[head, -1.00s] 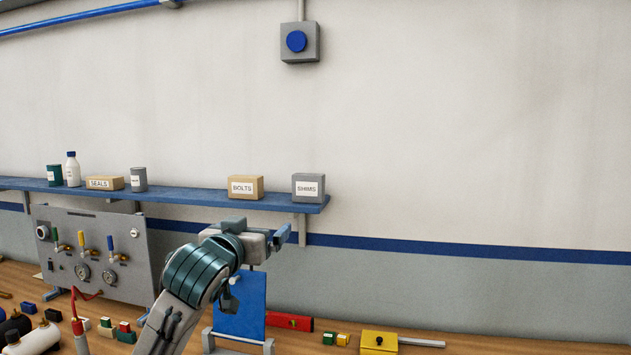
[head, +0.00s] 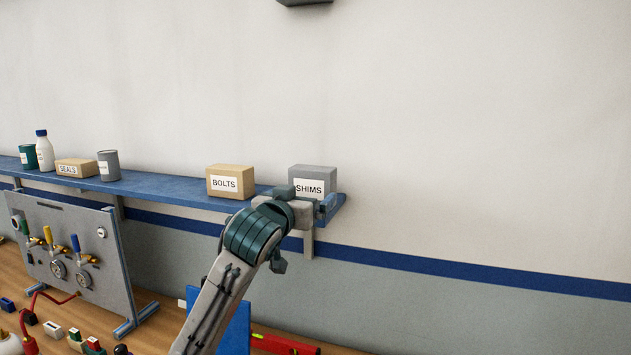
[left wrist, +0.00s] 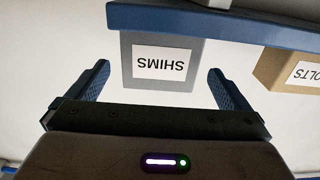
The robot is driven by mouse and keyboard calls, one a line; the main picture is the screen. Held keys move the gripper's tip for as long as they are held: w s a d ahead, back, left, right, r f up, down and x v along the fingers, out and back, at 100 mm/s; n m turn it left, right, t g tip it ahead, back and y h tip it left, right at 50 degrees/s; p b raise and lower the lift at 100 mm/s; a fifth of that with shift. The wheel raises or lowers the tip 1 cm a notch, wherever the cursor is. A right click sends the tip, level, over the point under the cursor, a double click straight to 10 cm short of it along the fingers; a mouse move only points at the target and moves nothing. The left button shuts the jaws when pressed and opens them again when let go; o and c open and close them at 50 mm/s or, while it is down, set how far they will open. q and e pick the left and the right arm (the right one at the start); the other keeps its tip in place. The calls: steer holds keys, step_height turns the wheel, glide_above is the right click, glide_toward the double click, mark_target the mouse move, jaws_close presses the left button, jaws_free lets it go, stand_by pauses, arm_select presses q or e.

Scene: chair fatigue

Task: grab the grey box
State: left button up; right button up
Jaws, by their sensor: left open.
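The grey box labelled SHIMS (head: 313,175) stands on the right end of the blue wall shelf (head: 185,189). My left gripper (head: 325,204) is in front of it and hides its lower part in the head view. In the left wrist view, which is upside down, the grey box (left wrist: 162,84) shows ahead between the two fingers of the left gripper (left wrist: 160,82). The fingers are open and apart on either side of the label. Contact with the box cannot be seen. My right gripper is not in view.
The tan BOLTS box (head: 230,181) stands left of the grey box, with a gap between. A SEALS box (head: 76,168), bottle (head: 45,152) and cans are farther left. Below are a gauge panel (head: 78,262) and workbench (head: 150,300). The wall right of the shelf is clear.

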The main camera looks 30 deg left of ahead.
mark_target(308, 185)
arm_select(q)
steer(key=shift+r+p+x, duration=0.25)
steer(key=shift+p+x, duration=0.15)
steer(key=shift+x, duration=0.75)
steer(key=w+p, duration=0.2)
steer(key=w+a+r+p, duration=0.1)
steer(key=shift+w, duration=0.25)
steer(key=shift+w+a+f+p, duration=0.1)
steer(key=shift+w+p, duration=0.45)
steer(key=shift+w, duration=0.1)
steer(key=shift+w+f, duration=0.15)
steer(key=c, duration=0.8)
steer(key=shift+r, duration=0.2)
